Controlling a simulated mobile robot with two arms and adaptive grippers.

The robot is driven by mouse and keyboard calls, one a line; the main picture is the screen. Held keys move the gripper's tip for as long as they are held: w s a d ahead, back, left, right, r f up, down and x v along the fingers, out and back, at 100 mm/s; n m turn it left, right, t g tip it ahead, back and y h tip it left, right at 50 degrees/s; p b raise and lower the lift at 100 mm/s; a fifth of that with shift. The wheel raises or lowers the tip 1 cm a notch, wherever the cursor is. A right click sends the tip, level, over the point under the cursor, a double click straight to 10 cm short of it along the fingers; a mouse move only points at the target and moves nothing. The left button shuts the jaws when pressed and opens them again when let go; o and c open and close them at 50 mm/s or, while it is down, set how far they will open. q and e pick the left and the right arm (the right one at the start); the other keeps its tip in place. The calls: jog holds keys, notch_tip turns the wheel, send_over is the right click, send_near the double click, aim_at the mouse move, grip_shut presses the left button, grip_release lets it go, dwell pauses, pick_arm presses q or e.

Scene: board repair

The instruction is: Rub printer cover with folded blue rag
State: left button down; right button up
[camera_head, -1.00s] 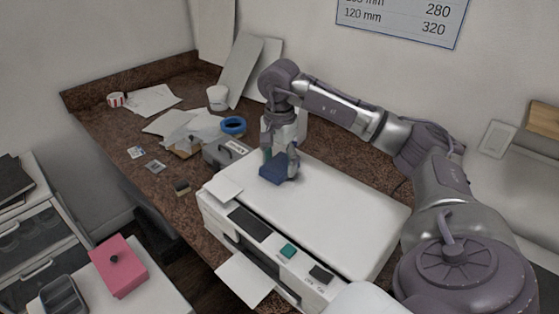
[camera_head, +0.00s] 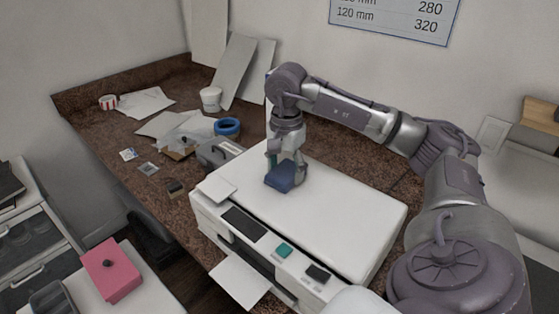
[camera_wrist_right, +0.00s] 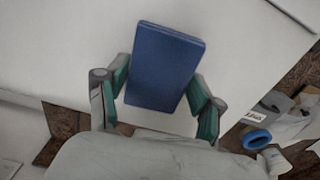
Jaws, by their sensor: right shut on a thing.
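The white printer (camera_head: 330,200) stands on the brown counter with its flat cover (camera_head: 345,205) facing up. The folded blue rag (camera_head: 281,178) is on the left part of the cover; whether it touches the surface is hard to tell. My right gripper (camera_head: 286,164) is shut on the rag from above. In the right wrist view the rag (camera_wrist_right: 165,66) is a blue block between the green-padded fingers of the gripper (camera_wrist_right: 158,98), with the white cover (camera_wrist_right: 75,50) behind it. My left gripper is not in view.
A grey box (camera_head: 217,152), a blue tape roll (camera_head: 227,127), a white cup (camera_head: 211,98) and papers (camera_head: 146,102) lie on the counter (camera_head: 105,128) left of the printer. A pink box (camera_head: 111,270) is at the lower left. The cover's right part is clear.

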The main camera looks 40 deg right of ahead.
aim_at(297, 187)
jog(key=shift+s+d+f+b, duration=0.1)
jog(key=shift+s+f+b, duration=0.1)
jog(key=shift+s+b, duration=0.85)
jog(key=shift+s, duration=0.8)
jog(key=shift+r, duration=0.15)
jog(key=shift+w+p, duration=0.5)
jog(key=shift+w, duration=0.05)
jog(key=shift+w+p, duration=0.5)
jog(key=shift+w, duration=0.8)
jog(key=shift+w+a+p, duration=0.25)
jog(key=shift+w+p, duration=0.3)
jog(key=shift+w, duration=0.3)
jog(key=shift+w+p, duration=0.3)
jog(key=shift+w, duration=0.7)
